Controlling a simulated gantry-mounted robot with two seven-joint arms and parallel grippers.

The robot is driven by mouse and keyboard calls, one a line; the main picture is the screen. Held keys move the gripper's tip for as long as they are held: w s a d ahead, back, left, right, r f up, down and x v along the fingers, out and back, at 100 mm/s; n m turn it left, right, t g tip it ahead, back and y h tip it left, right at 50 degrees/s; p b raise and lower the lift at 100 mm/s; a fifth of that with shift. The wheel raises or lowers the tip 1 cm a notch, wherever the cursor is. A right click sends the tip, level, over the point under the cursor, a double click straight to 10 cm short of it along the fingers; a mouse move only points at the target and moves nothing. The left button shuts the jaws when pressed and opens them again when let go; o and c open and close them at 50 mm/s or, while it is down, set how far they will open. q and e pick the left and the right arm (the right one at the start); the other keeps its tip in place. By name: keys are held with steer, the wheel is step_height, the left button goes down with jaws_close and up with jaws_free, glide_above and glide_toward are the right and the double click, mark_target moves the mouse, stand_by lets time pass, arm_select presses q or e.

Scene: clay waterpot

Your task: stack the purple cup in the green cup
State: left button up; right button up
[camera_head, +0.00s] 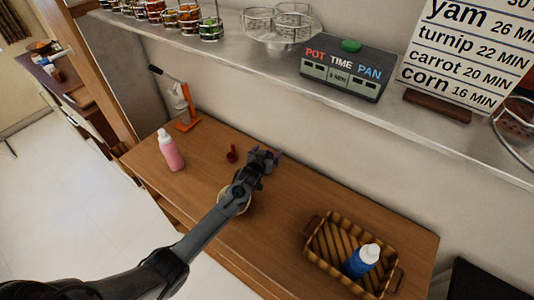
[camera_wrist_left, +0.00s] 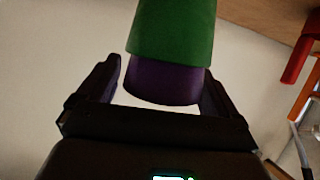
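The purple cup (camera_wrist_left: 165,82) and the green cup (camera_wrist_left: 172,28) show in the left wrist view. The purple one lies nearer the palm, and the green one adjoins it farther out and overlaps its far part in the picture. My left gripper (camera_wrist_left: 163,72) has a finger on each side of the purple cup. A narrow gap seems to show by the left finger, so a firm grip cannot be told. In the head view my left gripper (camera_head: 268,160) is above the wooden table, and the cups are mostly hidden by it. My right gripper is not in view.
On the wooden table (camera_head: 300,192) are a pink bottle (camera_head: 171,153), an orange-based press (camera_head: 186,118), a small red item (camera_head: 232,153) and a basket (camera_head: 322,243) holding a blue bottle (camera_head: 360,262). A pale round thing (camera_head: 236,207) is partly under my arm. A metal shelf (camera_head: 240,47) overhangs the back.

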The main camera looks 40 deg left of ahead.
arm_select(q)
steer(key=shift+r, duration=0.1)
steer(key=shift+r+p, duration=0.5)
steer(key=shift+r, duration=0.15)
steer(key=shift+s+d, duration=0.15)
steer(key=shift+s, duration=0.25)
steer(key=s+d+r+m+g+h, duration=0.1)
steer(key=s+d, duration=0.5)
steer(key=s, duration=0.7)
steer(key=s+d+r+m+g+h, duration=0.1)
steer(key=s+d+g, duration=0.4)
steer(key=s, duration=0.8)
steer(key=s+d+r+m+g+h+p, duration=0.1)
steer(key=s+d+m+g+h, duration=0.1)
steer(key=s+d, duration=0.7)
steer(key=s+m+g, duration=0.1)
steer(key=s, duration=0.4)
steer(key=shift+d+m+g+h, duration=0.2)
steer(key=shift+m+g+h, duration=0.1)
steer(key=shift+m+h, duration=0.1)
